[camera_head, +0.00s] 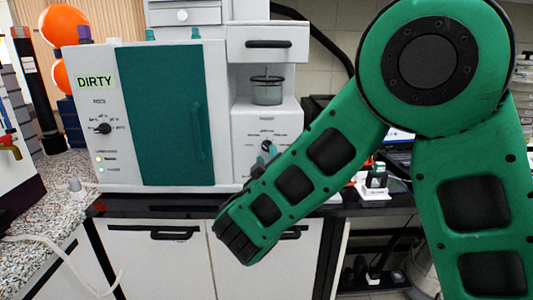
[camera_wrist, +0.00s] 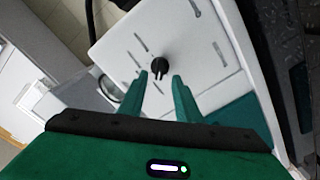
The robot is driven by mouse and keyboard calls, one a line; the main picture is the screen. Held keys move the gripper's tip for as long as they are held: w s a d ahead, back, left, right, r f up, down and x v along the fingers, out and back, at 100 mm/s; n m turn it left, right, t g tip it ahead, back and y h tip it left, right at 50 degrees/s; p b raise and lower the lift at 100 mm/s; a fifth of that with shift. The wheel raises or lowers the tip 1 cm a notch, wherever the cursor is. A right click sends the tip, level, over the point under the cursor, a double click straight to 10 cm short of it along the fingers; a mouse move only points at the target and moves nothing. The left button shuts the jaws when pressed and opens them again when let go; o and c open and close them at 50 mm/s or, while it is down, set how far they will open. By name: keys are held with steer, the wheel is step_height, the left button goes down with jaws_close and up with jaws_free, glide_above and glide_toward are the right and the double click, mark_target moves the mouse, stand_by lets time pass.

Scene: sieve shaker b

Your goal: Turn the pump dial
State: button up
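A black dial (camera_head: 267,146) sits on the white front panel of the right-hand unit, below a glass beaker. Its printed labels are too small to read. In the wrist view the black dial (camera_wrist: 160,66) appears just beyond my fingertips, roughly centred between them. My gripper (camera_wrist: 160,76) is open, with its two green fingers apart and pointing at the panel. I cannot tell whether a finger touches the dial. In the head view my gripper (camera_head: 265,158) is at the panel, partly hidden by my green arm. A second black dial (camera_head: 103,128) is on the left panel, under a "DIRTY" label.
The glass beaker (camera_head: 267,90) stands in a recess above the right dial, under a drawer with a black handle (camera_head: 269,44). A teal door (camera_head: 178,115) with a handle is to the left.

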mark_target(267, 149)
steer(key=shift+w, duration=2.45)
steer(key=c, duration=0.7)
jaws_close()
steer(key=shift+n, duration=0.3)
steer(key=n, duration=0.4)
steer(key=shift+d+n, duration=0.1)
steer(key=shift+n, duration=2)
